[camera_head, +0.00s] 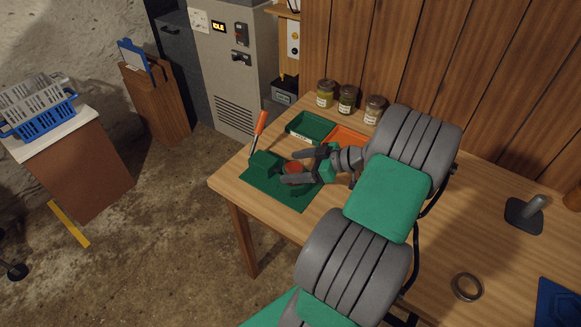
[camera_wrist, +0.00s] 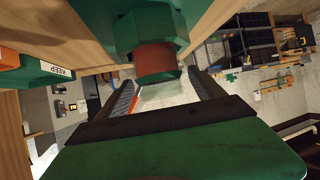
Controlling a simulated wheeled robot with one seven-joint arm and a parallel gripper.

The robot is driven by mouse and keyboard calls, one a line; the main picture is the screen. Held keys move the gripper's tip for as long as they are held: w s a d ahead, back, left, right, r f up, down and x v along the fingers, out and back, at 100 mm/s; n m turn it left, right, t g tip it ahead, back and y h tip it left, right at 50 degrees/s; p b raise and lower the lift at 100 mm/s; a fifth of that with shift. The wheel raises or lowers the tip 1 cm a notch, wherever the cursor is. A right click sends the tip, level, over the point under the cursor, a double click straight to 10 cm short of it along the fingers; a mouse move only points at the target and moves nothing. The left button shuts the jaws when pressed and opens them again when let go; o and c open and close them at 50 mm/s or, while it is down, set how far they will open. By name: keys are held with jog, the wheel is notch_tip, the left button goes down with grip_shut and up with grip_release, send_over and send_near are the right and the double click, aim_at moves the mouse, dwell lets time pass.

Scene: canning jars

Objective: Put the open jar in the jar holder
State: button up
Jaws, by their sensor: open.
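The open jar (camera_wrist: 155,59) shows red-brown contents and a pale, clear glass part. It also shows as a small red round shape (camera_head: 293,167) in the head view. In the wrist view its red part sits in the green six-sided jar holder (camera_wrist: 122,30), which stands on the green mat (camera_head: 268,190). My gripper (camera_head: 298,166) is open, one finger on each side of the jar. In the wrist view the fingers (camera_wrist: 163,88) stand apart with the glass between them. My fingers partly hide the jar and holder in the head view.
A green tray (camera_head: 310,126) and an orange tray (camera_head: 347,137) lie behind my gripper. Several filled jars (camera_head: 348,99) line the wall. A grey ring (camera_head: 467,286) lies at the right front.

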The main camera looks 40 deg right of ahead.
jog(key=v, duration=1)
jog(key=shift+s+p, duration=0.2)
jog(key=shift+p, duration=0.1)
